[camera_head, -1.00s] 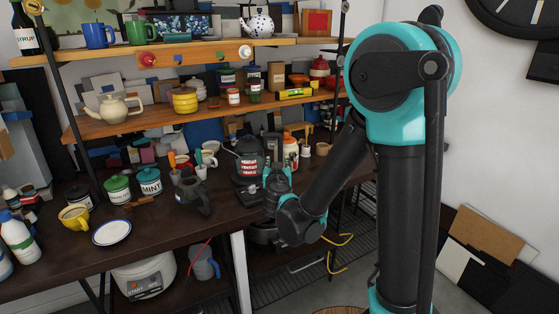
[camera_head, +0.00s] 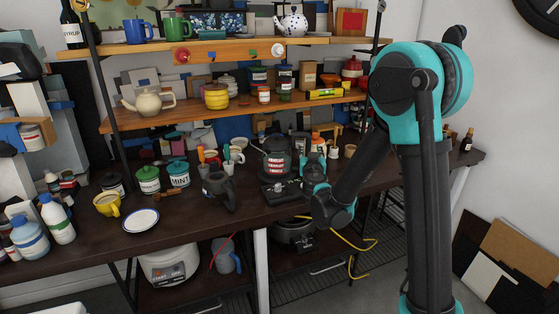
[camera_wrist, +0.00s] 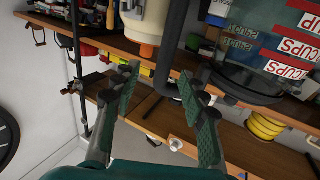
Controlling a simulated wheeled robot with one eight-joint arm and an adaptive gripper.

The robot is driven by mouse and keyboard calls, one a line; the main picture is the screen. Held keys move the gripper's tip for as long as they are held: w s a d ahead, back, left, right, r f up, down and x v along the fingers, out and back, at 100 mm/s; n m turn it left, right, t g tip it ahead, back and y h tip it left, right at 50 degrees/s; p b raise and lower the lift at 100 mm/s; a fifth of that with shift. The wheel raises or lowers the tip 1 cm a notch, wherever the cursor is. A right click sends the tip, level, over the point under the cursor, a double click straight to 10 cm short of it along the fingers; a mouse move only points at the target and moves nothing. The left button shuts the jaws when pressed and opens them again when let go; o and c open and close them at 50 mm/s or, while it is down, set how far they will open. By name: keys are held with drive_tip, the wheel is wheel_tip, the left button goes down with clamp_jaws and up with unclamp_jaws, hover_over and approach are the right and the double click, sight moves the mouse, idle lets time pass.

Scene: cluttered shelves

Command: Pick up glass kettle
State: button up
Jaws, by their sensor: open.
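The glass kettle (camera_head: 277,158), dark with red and white "CUPS" labels, stands on a black base on the desk in the head view. In the wrist view the kettle (camera_wrist: 255,45) fills the upper right and is cut off by the frame edge. Its black handle (camera_wrist: 168,60) appears between my two fingertips there. My gripper (camera_wrist: 160,75) is open, its green finger pads apart; I cannot tell whether either touches the handle. In the head view my gripper (camera_head: 313,165) is just right of the kettle, partly hiding that side.
A dark pitcher (camera_head: 218,190) stands left of the kettle. Several bottles and cups are close behind my gripper. A wooden shelf (camera_head: 240,108) with pots hangs above the desk. A yellow cable (camera_head: 350,240) hangs below the desk edge.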

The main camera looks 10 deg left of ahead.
sight(309, 144)
drive_tip(key=shift+w+a+r, duration=0.1)
drive_tip(key=shift+w+a, duration=0.15)
drive_tip(key=shift+w, duration=0.65)
drive_tip(key=shift+w+a, duration=0.2)
drive_tip(key=shift+w, duration=0.75)
drive_tip(key=shift+w+a+r, duration=0.1)
drive_tip(key=shift+w+a, duration=0.15)
drive_tip(key=shift+w, duration=0.65)
drive_tip(key=shift+c, duration=0.6)
clamp_jaws()
